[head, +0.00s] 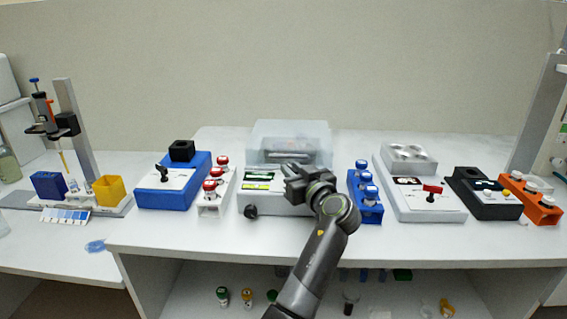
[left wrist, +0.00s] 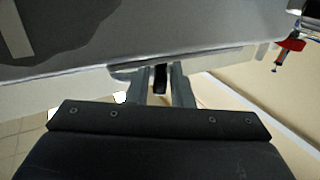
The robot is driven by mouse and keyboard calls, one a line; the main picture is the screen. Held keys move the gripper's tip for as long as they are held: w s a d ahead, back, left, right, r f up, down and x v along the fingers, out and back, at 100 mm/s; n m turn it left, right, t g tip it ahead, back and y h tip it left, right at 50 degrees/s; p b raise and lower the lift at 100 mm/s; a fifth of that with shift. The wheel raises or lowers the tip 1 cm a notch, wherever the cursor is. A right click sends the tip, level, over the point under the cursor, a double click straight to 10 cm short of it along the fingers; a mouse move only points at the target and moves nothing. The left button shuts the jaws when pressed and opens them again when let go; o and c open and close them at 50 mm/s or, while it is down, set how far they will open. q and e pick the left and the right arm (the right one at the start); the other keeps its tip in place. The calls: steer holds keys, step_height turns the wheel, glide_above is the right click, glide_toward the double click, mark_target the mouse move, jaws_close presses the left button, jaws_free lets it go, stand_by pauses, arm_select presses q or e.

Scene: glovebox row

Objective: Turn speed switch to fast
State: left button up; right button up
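My left gripper (head: 290,180) is over the right part of the grey centrifuge-like device (head: 275,205) in the middle of the bench. Its two fingers stand apart in the left wrist view (left wrist: 161,82), with a small black piece (left wrist: 160,78) between them; I cannot tell whether they touch it. A dark knob (head: 250,211) is at this device's front left, clear of the gripper. A black lever (head: 162,172) is on the blue device and a red-handled switch (head: 432,190) on the white device. No label readable here marks the speed switch; part of the middle device is hidden by my gripper.
A white rack (head: 202,208) with red-capped tubes stands left of the middle device. A blue rack (head: 370,213) with blue-capped tubes stands close right of my arm. An orange rack (head: 543,213) is at far right. The bench front edge is clear.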

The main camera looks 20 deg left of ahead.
arm_select(q)
steer(key=shift+w, duration=0.1)
steer(key=shift+r, duration=0.1)
jaws_close()
arm_select(e)
steer(key=shift+s+d, duration=0.15)
steer(key=shift+d, duration=0.2)
